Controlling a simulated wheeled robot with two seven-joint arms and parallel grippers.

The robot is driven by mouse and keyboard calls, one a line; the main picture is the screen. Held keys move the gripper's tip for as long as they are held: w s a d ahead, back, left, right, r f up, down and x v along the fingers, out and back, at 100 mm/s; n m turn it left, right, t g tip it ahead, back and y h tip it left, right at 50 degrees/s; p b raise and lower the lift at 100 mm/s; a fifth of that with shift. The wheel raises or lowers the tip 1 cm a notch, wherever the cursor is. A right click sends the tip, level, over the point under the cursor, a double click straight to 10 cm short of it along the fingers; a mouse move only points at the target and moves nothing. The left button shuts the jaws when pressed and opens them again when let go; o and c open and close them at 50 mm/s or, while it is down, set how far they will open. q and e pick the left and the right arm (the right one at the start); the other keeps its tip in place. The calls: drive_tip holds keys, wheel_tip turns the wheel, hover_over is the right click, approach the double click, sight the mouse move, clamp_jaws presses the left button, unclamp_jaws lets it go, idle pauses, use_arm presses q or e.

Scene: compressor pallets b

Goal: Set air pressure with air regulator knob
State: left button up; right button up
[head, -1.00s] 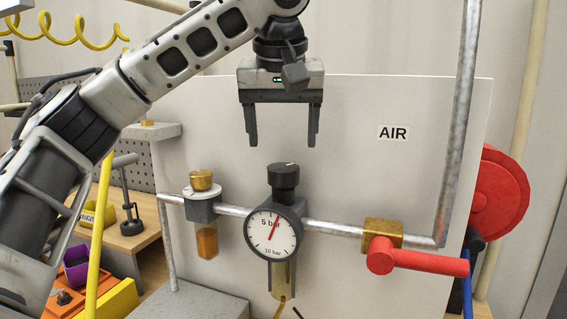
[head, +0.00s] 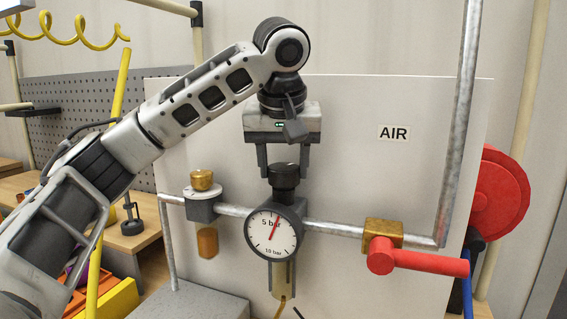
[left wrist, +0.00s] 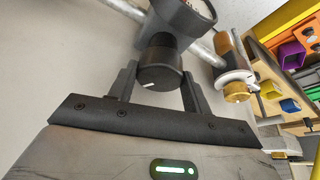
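The black air regulator knob (head: 284,176) sits upright on top of the regulator, above a round gauge (head: 272,234) marked 5 bar and 10 bar with a red needle pointing up and slightly right. My left gripper (head: 284,172) points down at the knob, with its fingers open on either side of it. In the left wrist view the knob (left wrist: 158,72) with a white mark lies between the two fingertips (left wrist: 158,78), with gaps visible on both sides. I cannot tell whether either finger touches it. My right gripper is not in view.
A galvanised pipe (head: 335,228) runs across the white panel (head: 365,180). A brass-capped lubricator (head: 203,205) is at the left, and a red valve lever (head: 420,262) on a brass body is at the right. A red hose reel (head: 497,195) stands behind the panel edge.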

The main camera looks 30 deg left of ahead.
use_arm(q)
drive_tip(key=shift+m, duration=0.9)
drive_tip(key=o, duration=1)
drive_tip(key=v, duration=1.6)
drive_tip(key=shift+s+a, duration=0.25)
drive_tip(key=shift+a, duration=0.1)
